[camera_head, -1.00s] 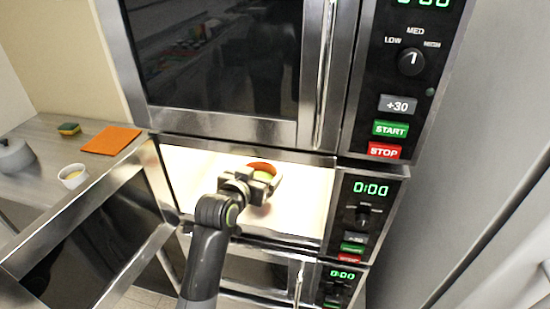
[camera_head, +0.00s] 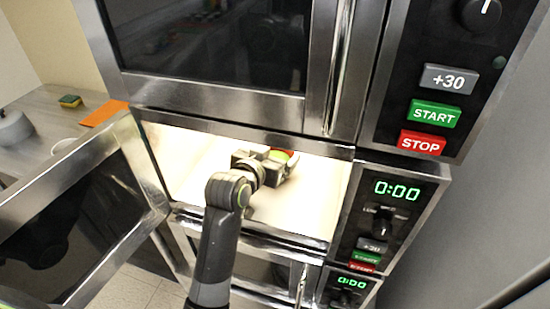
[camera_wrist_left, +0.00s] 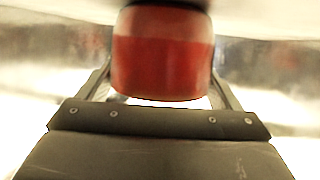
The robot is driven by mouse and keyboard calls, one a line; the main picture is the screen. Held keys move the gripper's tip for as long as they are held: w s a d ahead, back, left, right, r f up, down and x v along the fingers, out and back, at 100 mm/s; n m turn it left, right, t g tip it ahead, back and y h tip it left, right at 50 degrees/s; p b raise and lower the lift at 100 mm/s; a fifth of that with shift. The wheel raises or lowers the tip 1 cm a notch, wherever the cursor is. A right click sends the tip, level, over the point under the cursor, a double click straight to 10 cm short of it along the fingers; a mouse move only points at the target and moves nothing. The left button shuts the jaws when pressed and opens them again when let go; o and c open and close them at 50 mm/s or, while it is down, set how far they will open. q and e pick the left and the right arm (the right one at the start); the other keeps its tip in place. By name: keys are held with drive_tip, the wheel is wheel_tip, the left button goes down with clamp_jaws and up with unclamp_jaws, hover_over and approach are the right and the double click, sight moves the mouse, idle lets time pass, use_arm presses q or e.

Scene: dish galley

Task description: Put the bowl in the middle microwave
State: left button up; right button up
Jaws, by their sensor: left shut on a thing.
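The middle microwave (camera_head: 305,208) is open and lit inside, its door (camera_head: 85,205) swung out to the left. My left arm reaches into it. My left gripper (camera_head: 276,164) is inside the cavity, shut on the red bowl (camera_head: 285,153). Only a bit of the bowl's red side and greenish inside shows past the gripper. In the left wrist view the bowl (camera_wrist_left: 162,60) fills the space between the fingers, its side red with a paler upper band. I cannot tell whether it touches the microwave floor. My right gripper is out of view.
A larger microwave (camera_head: 215,60) sits above and another (camera_head: 262,268) below, both shut. The open door borders the arm's left side. On the left counter are a sponge (camera_head: 70,101), an orange cloth (camera_head: 103,113) and a grey pot (camera_head: 13,130).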

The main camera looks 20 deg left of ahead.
use_arm(q)
drive_tip(key=shift+w, duration=0.1)
drive_tip(key=shift+s+r, duration=0.1)
drive_tip(key=shift+s, duration=0.15)
drive_tip(key=o, duration=1)
drive_tip(key=shift+f, duration=0.2)
drive_tip(key=shift+o, duration=0.5)
drive_tip(key=shift+r, duration=0.25)
drive_tip(key=shift+s, duration=0.3)
drive_tip(key=v, duration=1.1)
drive_tip(key=shift+s, duration=0.25)
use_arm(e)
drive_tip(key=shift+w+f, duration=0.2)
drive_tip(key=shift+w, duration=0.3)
